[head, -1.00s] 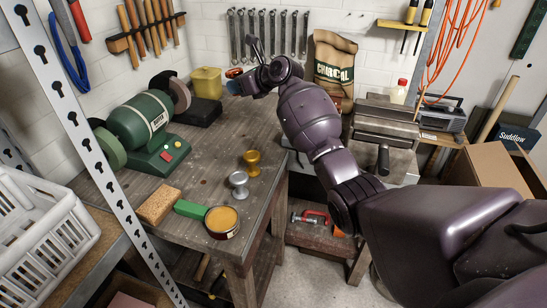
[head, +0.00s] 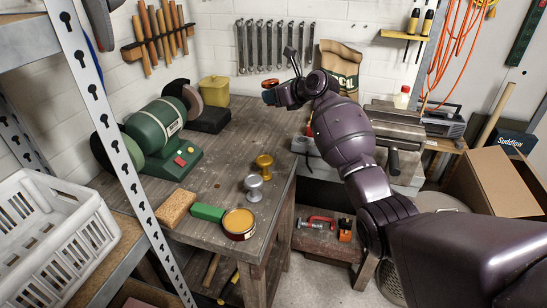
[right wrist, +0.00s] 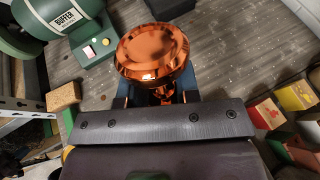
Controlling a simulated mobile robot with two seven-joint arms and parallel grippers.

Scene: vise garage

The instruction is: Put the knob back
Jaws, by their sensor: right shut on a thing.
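A shiny copper knob (right wrist: 153,52) is held in my right gripper (right wrist: 155,98), round face toward the wrist camera. In the head view the copper knob (head: 261,88) shows small at the tip of my right gripper (head: 271,95), in front of the back wall, above the bench's far end. The gripper is shut on it; its fingers are mostly hidden behind the knob in the wrist view. A gold knob (head: 264,162) and a silver knob (head: 253,188) stand on the wooden bench (head: 222,165). My left gripper is not in view.
A green buffer (head: 155,132) stands at the bench's left. A polish tin (head: 239,223), green block (head: 207,212) and tan block (head: 175,208) lie near the front. A yellow canister (head: 214,90) stands at the back. A vise-like machine (head: 393,125) is at right.

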